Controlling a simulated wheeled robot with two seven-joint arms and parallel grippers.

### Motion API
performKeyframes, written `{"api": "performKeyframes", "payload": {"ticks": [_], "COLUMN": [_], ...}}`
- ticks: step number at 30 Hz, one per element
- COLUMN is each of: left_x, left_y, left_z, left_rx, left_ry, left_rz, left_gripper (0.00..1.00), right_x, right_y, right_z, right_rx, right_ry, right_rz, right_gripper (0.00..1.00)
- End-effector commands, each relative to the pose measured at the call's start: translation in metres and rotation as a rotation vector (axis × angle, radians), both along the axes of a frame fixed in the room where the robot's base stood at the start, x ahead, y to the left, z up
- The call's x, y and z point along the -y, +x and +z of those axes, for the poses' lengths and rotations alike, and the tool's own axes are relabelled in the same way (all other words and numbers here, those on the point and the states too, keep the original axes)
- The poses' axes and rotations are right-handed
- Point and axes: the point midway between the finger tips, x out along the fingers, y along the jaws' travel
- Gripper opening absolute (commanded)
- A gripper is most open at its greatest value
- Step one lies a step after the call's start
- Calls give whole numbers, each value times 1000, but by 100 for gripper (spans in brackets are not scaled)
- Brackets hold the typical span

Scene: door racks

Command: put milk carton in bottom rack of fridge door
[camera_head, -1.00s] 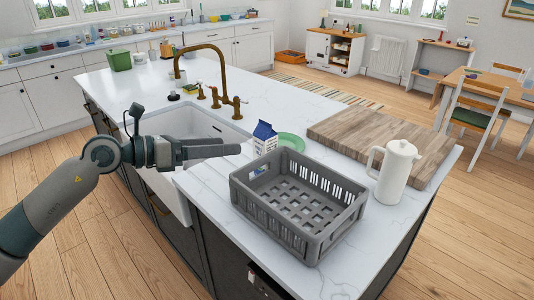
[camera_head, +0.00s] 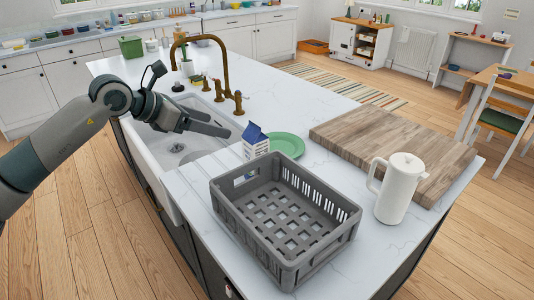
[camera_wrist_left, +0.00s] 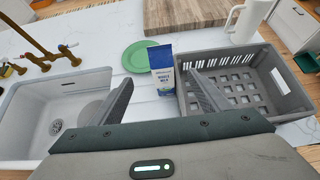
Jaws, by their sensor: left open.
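The milk carton (camera_head: 254,142) is white and blue with a blue gable top. It stands upright on the island counter behind the grey crate, its lower part hidden by the crate's rim in the head view. It also shows in the left wrist view (camera_wrist_left: 162,68), beyond and between my spread fingers. My left gripper (camera_head: 226,128) is open and empty, to the left of the carton and apart from it, over the sink's edge. My right gripper is not in view. No fridge or door rack is in view.
The grey crate (camera_head: 348,228) stands in front of the carton. A green plate (camera_head: 290,143) lies right behind it. A wooden board (camera_head: 395,146) and a white jug (camera_head: 399,190) are to the right. The sink (camera_head: 178,148) and brass faucet (camera_head: 224,68) are to the left.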

Motion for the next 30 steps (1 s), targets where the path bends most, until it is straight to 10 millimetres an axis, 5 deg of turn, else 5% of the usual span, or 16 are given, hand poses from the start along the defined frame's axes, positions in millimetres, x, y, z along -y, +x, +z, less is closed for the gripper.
{"api": "performKeyframes", "payload": {"ticks": [17,30], "left_x": [4,51], "left_y": [4,36], "left_z": [-2,-39], "left_rx": [0,-3], "left_ry": [2,2], "left_rz": [2,0], "left_gripper": [70,70], "right_x": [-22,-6], "right_y": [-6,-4], "right_z": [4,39], "right_rx": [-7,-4], "right_ry": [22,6], "right_rz": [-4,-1], "right_gripper": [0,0]}}
